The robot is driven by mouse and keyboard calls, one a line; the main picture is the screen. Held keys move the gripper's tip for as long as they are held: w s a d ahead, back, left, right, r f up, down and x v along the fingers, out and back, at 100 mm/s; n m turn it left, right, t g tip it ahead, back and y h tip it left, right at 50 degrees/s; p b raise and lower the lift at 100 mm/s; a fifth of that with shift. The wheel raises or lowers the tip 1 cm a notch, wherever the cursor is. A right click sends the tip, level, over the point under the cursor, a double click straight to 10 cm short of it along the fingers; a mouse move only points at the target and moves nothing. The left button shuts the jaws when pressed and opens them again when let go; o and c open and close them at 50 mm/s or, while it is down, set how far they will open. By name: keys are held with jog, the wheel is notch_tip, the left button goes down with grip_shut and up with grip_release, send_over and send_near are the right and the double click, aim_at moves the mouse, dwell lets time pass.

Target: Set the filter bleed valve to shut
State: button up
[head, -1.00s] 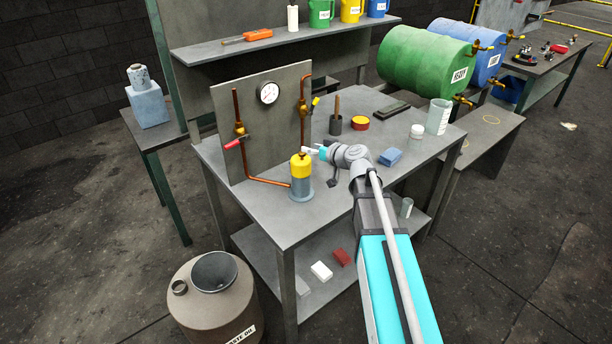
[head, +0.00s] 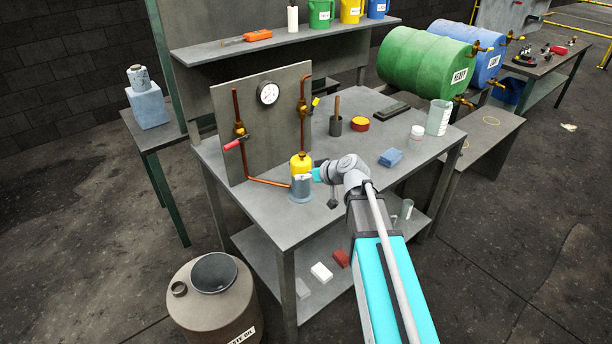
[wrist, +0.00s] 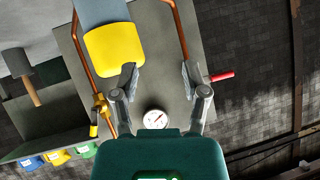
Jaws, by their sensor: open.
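An upright board (head: 270,125) carries two copper pipes and a gauge (head: 268,93). The left pipe has a brass valve with a red handle (head: 232,145), sticking out sideways; the handle also shows in the wrist view (wrist: 222,76). The right pipe has a valve with a yellow handle (head: 315,102), its angle unclear. No label shows which is the filter bleed valve. A yellow-topped canister (head: 300,163) with a blue-grey lower part stands before the board. My gripper (wrist: 159,70) is open and empty, fingers apart, close beside the canister; its fingertips are hard to make out in the head view.
The bench's front right is mostly clear. A shelf (head: 280,45) runs behind the board.

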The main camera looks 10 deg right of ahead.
jog(key=shift+w, duration=0.1)
jog(key=m+t+h+p, duration=0.1)
jog(key=m+t+h, duration=0.2)
jog(key=m+t, duration=0.5)
send_near(316, 104)
jog(key=v, duration=0.3)
jog(key=shift+d+f+n+t, duration=0.2)
jog(key=shift+f+n+t, duration=0.1)
jog(key=shift+f+n, duration=0.1)
jog(key=shift+w, duration=0.15)
jog(key=x, duration=1.3)
jog(key=shift+w+a+r, duration=0.1)
jog(key=shift+w+a, duration=0.15)
jog(key=shift+a, duration=0.05)
grip_shut()
